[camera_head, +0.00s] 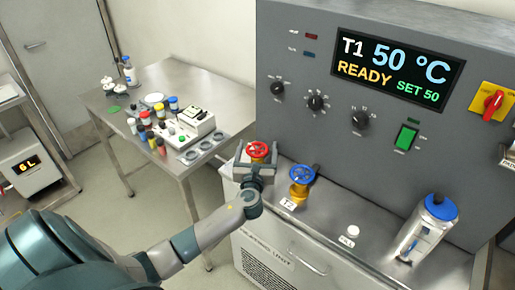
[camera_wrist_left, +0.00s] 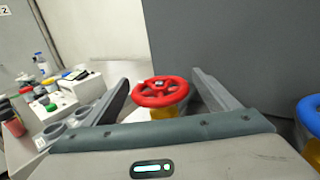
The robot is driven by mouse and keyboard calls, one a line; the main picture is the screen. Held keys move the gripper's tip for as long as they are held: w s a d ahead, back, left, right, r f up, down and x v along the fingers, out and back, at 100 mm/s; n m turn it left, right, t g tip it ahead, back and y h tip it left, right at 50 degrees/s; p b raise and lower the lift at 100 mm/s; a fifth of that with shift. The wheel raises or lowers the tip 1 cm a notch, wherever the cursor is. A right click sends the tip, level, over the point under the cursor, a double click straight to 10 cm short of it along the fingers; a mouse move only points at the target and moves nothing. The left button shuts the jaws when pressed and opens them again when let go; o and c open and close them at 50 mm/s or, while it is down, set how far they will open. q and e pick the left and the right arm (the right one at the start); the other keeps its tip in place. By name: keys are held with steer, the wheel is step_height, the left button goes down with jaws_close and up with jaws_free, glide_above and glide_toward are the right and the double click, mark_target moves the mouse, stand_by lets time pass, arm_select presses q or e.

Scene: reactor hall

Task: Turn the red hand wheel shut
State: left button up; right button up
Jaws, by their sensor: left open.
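The red hand wheel (camera_head: 258,149) sits on a yellow valve body at the left end of the steel ledge, in front of the grey panel. In the left wrist view the red hand wheel (camera_wrist_left: 160,92) lies between the two fingers, with its yellow body below it. My left gripper (camera_head: 257,158) is open around the wheel, one finger on each side. In the left wrist view my left gripper (camera_wrist_left: 163,90) shows gaps between its fingers and the rim. My right gripper is not in view.
A blue hand wheel (camera_head: 302,174) on a yellow valve stands close to the right. A steel flask with blue lid (camera_head: 428,228) stands further right. The panel display (camera_head: 397,68) reads T1 50 °C, READY, SET 50. A steel table (camera_head: 190,83) with bottles stands behind left.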

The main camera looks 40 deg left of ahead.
arm_select(q)
steer(key=c, duration=1.1)
steer(key=shift+o, duration=0.2)
steer(key=shift+m+h, duration=0.3)
steer(key=shift+h, duration=0.2)
